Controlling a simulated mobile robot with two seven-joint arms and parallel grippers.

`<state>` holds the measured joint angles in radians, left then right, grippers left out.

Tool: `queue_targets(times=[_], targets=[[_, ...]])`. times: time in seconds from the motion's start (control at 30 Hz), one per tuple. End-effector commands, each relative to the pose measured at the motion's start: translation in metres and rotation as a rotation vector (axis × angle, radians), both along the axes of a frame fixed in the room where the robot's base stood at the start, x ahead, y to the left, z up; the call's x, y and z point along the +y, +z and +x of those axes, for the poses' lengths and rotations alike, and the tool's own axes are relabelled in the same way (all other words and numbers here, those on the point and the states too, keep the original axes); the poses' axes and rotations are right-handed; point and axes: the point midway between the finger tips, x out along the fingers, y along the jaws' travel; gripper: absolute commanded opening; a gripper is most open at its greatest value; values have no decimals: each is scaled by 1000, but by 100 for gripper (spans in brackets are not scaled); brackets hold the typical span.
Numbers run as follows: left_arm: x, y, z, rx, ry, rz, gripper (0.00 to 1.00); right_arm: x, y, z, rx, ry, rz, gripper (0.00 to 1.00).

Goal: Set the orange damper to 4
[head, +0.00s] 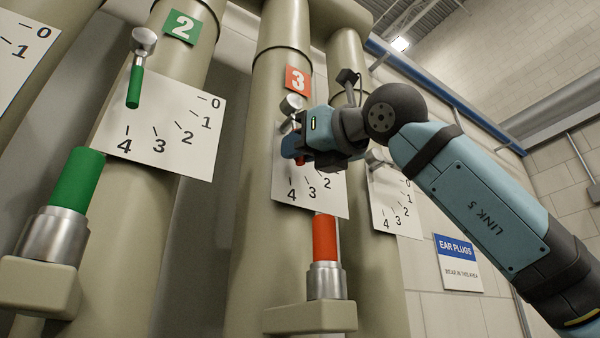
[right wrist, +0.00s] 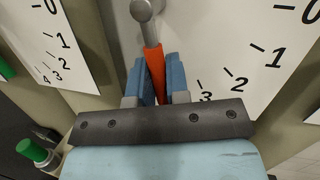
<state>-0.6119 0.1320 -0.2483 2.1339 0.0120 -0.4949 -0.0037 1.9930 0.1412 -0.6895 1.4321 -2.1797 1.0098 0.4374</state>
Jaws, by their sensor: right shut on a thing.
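The orange damper's lever has a metal pivot (head: 293,104) under the orange "3" label (head: 298,79). Its orange handle shows in the right wrist view (right wrist: 154,70), hanging nearly straight down from the pivot. My right gripper (right wrist: 156,82) is shut on the handle, with a blue finger on each side. In the head view the gripper (head: 292,146) covers most of the handle. The white dial plate (head: 335,203) has marks 2, 3 and 4 visible below the gripper. In the right wrist view, 0 to 3 lie right of the handle; 4 is hidden. My left gripper is not in view.
The green damper (head: 135,85) with its dial (head: 190,160) is on the pipe to the left. Another dial (head: 393,215) is on the pipe to the right, partly behind my right arm. An orange-banded fitting (head: 325,238) stands below. An ear plug sign (head: 458,262) hangs on the wall.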

Motion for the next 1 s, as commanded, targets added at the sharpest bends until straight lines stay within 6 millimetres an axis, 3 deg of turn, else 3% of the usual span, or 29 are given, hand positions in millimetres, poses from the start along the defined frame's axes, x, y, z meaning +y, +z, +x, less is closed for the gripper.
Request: queue_targets(times=[0.17,0.2,0.3,0.67,1.0], targets=[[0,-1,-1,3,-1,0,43,-1,1,0,2,1,3,0],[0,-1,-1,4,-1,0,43,-1,1,0,2,1,3,23],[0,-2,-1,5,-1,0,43,-1,1,0,2,1,3,41],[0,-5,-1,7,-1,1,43,-6,-1,-4,0,-1,2,41],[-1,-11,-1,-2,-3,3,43,-57,-15,-48,-3,-1,3,41]])
